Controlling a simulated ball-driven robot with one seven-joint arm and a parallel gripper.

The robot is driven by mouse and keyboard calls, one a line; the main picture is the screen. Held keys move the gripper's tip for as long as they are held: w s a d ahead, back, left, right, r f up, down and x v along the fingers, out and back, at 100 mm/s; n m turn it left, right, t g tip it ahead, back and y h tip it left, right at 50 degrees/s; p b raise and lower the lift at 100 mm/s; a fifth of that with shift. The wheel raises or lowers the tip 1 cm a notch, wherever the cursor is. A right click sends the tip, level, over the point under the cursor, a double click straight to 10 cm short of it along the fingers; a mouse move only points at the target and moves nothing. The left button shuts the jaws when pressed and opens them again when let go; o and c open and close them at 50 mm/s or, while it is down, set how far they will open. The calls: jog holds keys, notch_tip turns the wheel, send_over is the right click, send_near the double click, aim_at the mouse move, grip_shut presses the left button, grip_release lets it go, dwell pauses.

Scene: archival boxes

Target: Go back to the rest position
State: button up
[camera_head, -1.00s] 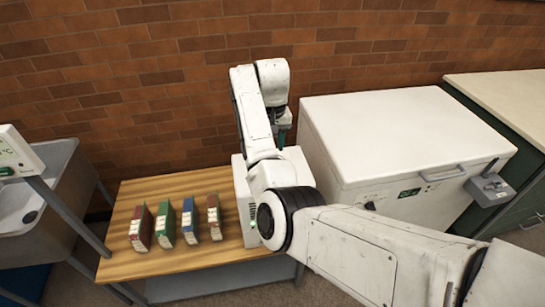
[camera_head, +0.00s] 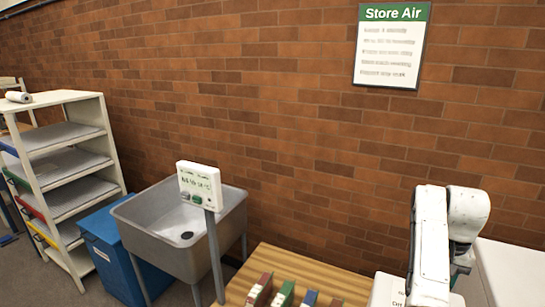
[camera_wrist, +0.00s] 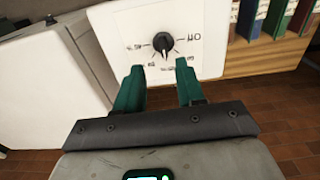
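My gripper (camera_wrist: 161,88) shows in the wrist view with its two green fingers spread apart and nothing between them. Beyond the fingertips is a white panel (camera_wrist: 208,22) with a dark knob (camera_wrist: 163,42) and printed marks around it. In the head view my white arm stands at the lower right, and the gripper's fingers are hidden there. Several archival boxes stand upright on the wooden table (camera_head: 243,287), among them a red one (camera_head: 259,290), a green one (camera_head: 284,293) and a blue one (camera_head: 309,299).
A steel sink (camera_head: 150,232) stands left of the table, with a display on a post (camera_head: 200,186) in front. A blue cabinet (camera_head: 104,250) and white shelves (camera_head: 62,160) are further left. A white chest (camera_head: 515,270) is at the right. A sign (camera_head: 392,45) hangs on the brick wall.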

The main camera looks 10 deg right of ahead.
jog(key=shift+n+t+h, duration=0.5)
jog(key=shift+h, duration=0.2)
jog(key=s+f, duration=0.1)
jog(key=f, duration=0.1)
jog(key=s+a+f, duration=0.1)
jog(key=s+f, duration=0.2)
jog(key=f, duration=0.1)
jog(key=shift+s+a+f, duration=0.1)
jog(key=shift+s+a, duration=0.05)
jog(key=shift+s, duration=0.15)
jog(key=s+a+f+n+t+y, duration=0.1)
jog(key=s+a+f+n+t, duration=0.15)
jog(key=s+a, duration=0.7)
jog(key=s+a+f+n+t+y, duration=0.1)
jog(key=s+a+f+n, duration=0.15)
jog(key=s+a, duration=0.65)
jog(key=s+d+f+g, duration=0.2)
jog(key=s+f, duration=0.3)
jog(key=s, duration=0.6)
jog(key=shift+d+f+g+h, duration=0.2)
jog(key=shift+f+g+h, duration=0.15)
jog(key=shift+g, duration=0.4)
